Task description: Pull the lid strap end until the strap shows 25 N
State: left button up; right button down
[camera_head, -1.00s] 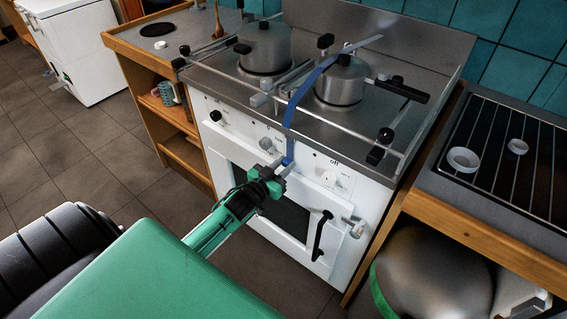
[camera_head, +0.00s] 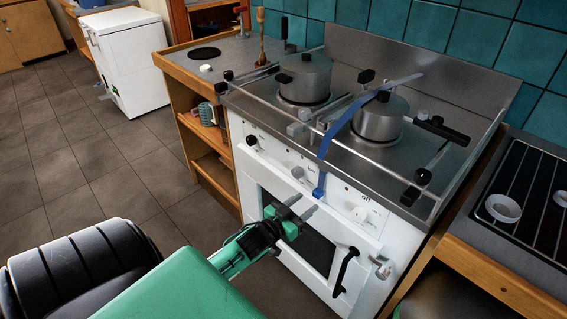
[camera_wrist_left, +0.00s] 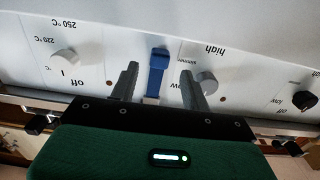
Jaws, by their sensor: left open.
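A blue lid strap (camera_head: 343,122) lies over the lid of the right pot (camera_head: 379,117) and hangs over the stove's front edge. Its free end (camera_head: 319,190) hangs in front of the white control panel. No force reading can be made out. My left gripper (camera_head: 300,209) is open and empty, just below and left of the strap end in the head view. In the left wrist view, the strap end (camera_wrist_left: 157,66) shows between the two spread fingers of the left gripper (camera_wrist_left: 160,72), nearer the panel. My right gripper is out of view.
A second pot (camera_head: 304,77) stands on the left burner. A metal rail (camera_head: 290,118) runs along the stove's front edge. Knobs (camera_head: 358,213) and a black oven handle (camera_head: 345,270) project from the front. Open floor (camera_head: 130,175) lies to the left.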

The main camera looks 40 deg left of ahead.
pick_arm(q)
jog(key=s, duration=0.9)
jog(key=shift+a, duration=0.35)
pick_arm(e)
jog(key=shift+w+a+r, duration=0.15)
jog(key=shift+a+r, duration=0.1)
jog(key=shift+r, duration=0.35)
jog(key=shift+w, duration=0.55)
